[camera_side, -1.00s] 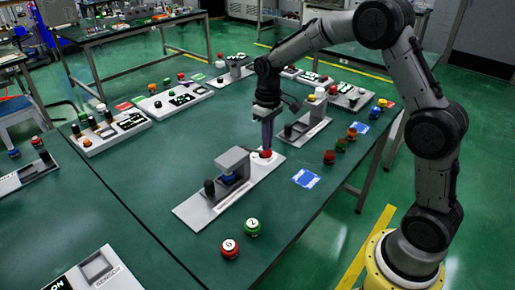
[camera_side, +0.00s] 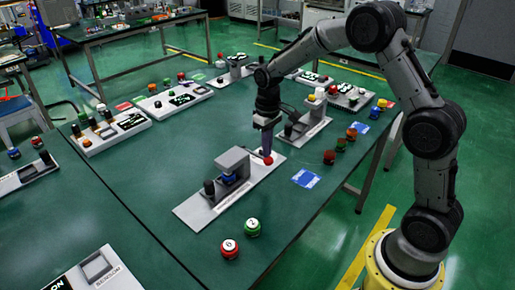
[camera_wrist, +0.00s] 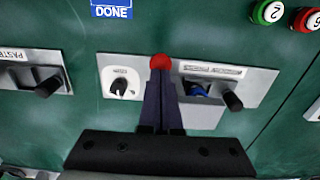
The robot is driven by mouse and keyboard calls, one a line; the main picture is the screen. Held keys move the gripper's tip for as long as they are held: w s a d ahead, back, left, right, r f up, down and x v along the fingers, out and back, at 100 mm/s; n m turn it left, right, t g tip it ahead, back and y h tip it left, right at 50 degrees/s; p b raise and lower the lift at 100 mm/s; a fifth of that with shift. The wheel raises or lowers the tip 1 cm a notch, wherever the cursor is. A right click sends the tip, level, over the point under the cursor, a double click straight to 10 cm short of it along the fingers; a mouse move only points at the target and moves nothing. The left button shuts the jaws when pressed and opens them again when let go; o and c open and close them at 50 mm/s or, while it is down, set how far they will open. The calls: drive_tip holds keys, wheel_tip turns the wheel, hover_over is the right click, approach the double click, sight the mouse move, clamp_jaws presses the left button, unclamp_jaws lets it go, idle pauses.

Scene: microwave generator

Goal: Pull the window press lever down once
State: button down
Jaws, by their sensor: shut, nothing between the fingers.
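The window press (camera_side: 190,212) is a light grey base plate with a grey block (camera_side: 232,160), a blue part under the block and a black knob (camera_side: 209,187). Its lever end is a red ball (camera_side: 268,160) at the plate's far right end. My gripper (camera_side: 266,152) points down with its dark fingers shut and empty, its tips at the red ball. In the wrist view the fingertips (camera_wrist: 160,74) overlap the red ball (camera_wrist: 160,62); whether they touch it is not clear. The lever's arm is hidden behind my fingers. The blue part (camera_wrist: 195,90) shows beside them.
Another grey station (camera_side: 305,130) stands just behind my gripper. A blue card (camera_side: 305,179) lies to the right. A red button (camera_side: 230,248) and a green button (camera_side: 252,227) sit in front. The table left of the press is clear.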

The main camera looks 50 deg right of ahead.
drive_tip(key=shift+f, duration=1.25)
idle(0.3)
wheel_tip(320, 180, up, 10)
drive_tip(key=shift+r, duration=0.2)
idle(1.0)
